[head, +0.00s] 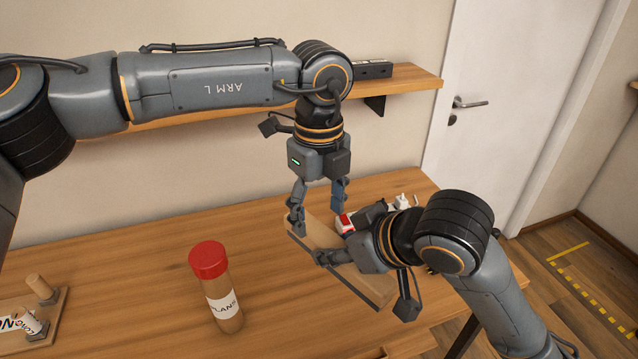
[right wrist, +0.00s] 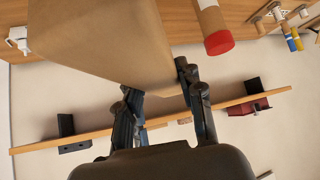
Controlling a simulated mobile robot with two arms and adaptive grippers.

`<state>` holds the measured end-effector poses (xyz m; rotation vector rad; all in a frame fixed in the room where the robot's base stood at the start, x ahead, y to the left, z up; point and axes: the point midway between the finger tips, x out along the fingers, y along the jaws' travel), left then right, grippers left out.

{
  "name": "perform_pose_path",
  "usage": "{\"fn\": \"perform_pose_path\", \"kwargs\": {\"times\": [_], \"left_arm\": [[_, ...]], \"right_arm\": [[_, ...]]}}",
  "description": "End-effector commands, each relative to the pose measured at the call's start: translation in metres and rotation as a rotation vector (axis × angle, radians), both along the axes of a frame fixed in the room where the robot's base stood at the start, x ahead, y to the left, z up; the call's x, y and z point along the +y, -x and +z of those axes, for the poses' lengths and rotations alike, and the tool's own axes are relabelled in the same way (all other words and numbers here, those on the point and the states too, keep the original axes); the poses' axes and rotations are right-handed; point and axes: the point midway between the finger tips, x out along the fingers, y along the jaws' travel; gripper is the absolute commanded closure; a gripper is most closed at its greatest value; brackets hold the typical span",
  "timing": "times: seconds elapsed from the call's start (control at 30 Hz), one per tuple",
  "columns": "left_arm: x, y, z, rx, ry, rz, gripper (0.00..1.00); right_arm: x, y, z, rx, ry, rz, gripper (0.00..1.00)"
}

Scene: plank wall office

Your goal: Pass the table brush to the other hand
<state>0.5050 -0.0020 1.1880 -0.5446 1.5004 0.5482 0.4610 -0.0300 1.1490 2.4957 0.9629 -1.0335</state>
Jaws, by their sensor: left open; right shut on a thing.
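The table brush is a long light-wood block (head: 316,231) with a dark strip along its lower edge, held tilted above the desk. My right gripper (head: 335,245) is shut on its middle part; its far finger is mostly hidden. In the right wrist view the brush (right wrist: 100,40) fills the upper left as a tan block beyond the fingers. My left gripper (head: 319,213) points down at the brush's far left end. It is open, one finger on each side of that end; I cannot tell whether they touch it.
A tube (head: 223,300) with a red cap stands on the desk (head: 130,265) left of the brush. A wooden peg rack (head: 55,305) is at far left. Red-and-white items (head: 344,222) sit partly hidden behind my right gripper. A wall shelf (head: 415,80) runs behind my left arm.

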Motion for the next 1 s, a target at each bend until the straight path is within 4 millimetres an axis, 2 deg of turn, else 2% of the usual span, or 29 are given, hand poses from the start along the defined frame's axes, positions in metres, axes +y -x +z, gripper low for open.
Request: {"fn": "perform_pose_path", "kwargs": {"times": [0.1,0.3,0.67,0.9,0.97,1.0], "left_arm": [[0.0,0.001,-0.019,0.003,0.001,-0.001,0.36],[0.0,0.0,-0.037,0.001,0.001,-0.001,0.36],[0.0,0.0,-0.041,0.001,0.002,-0.001,0.38],[-0.001,0.0,-0.041,0.0,0.004,-0.001,0.87],[-0.001,0.0,-0.041,-0.002,0.005,-0.001,0.99],[-0.001,0.0,-0.041,-0.002,0.006,-0.001,1.0]], "right_arm": [[0.0,0.0,0.001,-0.001,-0.001,0.0,1.0],[0.0,0.0,0.001,-0.001,-0.001,0.0,1.0],[0.0,0.0,0.001,-0.001,-0.001,0.0,1.0],[0.001,0.0,0.001,-0.002,-0.003,0.004,1.0],[0.002,0.001,0.001,-0.003,-0.004,0.006,1.0],[0.002,0.001,0.001,-0.002,-0.005,0.008,1.0]]}}
